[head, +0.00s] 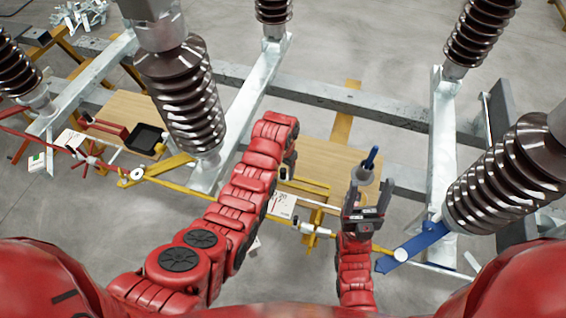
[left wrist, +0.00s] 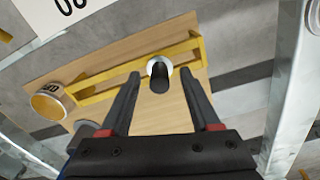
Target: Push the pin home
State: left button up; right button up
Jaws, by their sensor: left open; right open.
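The pin (left wrist: 159,79) is a short dark cylinder with a pale ring around it, at the yellow bracket (left wrist: 110,77) on a wooden board. How deep it sits cannot be told. My left gripper (left wrist: 160,74) is open; in its wrist view the fingers lie either side of the pin, with a gap on both sides. In the head view my red left arm hides most of that gripper; a dark pin-like piece (head: 284,173) shows beside it. My right gripper (head: 364,191) is open, just in front of a grey cup (head: 362,175) holding a blue-handled item (head: 371,157).
Brown ribbed insulators (head: 185,95) stand on grey steel beams (head: 262,75) around the work area. A black tray (head: 147,138) is at the left. A blue bar (head: 415,247) lies right of my right arm. A white label (head: 281,204) is near the bracket.

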pick_arm(q)
jog(key=shift+f, duration=0.45)
jog(key=shift+c, duration=0.3)
grip_shut()
jog(key=shift+r+p, duration=0.65)
jog(key=shift+r, duration=0.5)
jog(key=shift+r+p, duration=0.65)
jog(key=shift+r, duration=1.5)
